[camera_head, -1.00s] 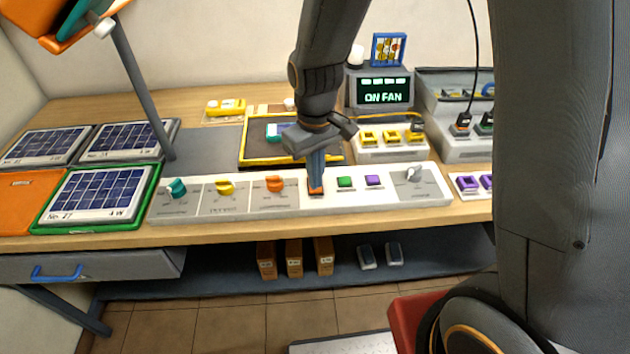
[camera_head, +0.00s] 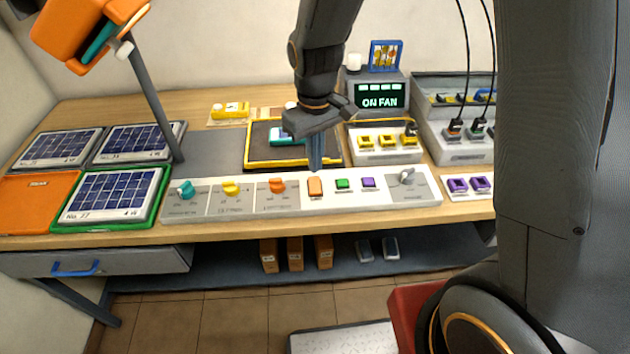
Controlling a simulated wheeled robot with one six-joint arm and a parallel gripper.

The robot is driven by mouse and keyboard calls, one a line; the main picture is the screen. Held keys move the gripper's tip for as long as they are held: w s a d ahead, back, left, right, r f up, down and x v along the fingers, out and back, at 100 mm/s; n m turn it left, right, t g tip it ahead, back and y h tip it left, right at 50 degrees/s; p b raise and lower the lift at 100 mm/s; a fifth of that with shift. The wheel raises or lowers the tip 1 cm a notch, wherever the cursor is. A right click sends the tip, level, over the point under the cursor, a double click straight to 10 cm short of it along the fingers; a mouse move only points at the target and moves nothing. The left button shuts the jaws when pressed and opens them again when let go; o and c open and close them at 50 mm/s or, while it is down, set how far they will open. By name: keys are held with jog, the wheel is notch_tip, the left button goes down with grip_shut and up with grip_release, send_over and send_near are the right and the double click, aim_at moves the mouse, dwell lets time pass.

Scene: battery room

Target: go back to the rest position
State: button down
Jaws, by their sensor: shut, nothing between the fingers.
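My gripper (camera_head: 315,167) hangs from my arm over the back edge of the white control panel (camera_head: 215,208). Its fingers are shut with nothing between them, pointing down. The tips are just above and behind the orange button (camera_head: 315,187), apart from it in the picture. A green button (camera_head: 342,184) and a purple button (camera_head: 369,183) are to the right. Teal (camera_head: 185,189), yellow (camera_head: 231,187) and orange (camera_head: 277,185) knobs are to the left. The small screen (camera_head: 380,95) reads "ON FAN". My gripper hides part of the yellow-edged tray (camera_head: 250,163).
Solar panels (camera_head: 112,195) lie at the left, beneath a lamp arm (camera_head: 150,105). A yellow-socket block (camera_head: 385,157) and a grey box with black cables (camera_head: 460,152) stand behind the panel at right. Purple sockets (camera_head: 457,187) are near the front right. Boxes (camera_head: 295,254) sit on the lower shelf.

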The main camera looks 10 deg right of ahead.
dwell(0.4)
jog(key=s+d+f+m+t+b, duration=0.1)
jog(key=s+d+m+b, duration=0.4)
jog(key=d, duration=0.7)
jog(key=shift+s+d+m+b, duration=0.3)
jog(key=shift+s+d+b, duration=0.05)
jog(key=shift+s+b, duration=0.85)
jog(key=shift+f, duration=0.1)
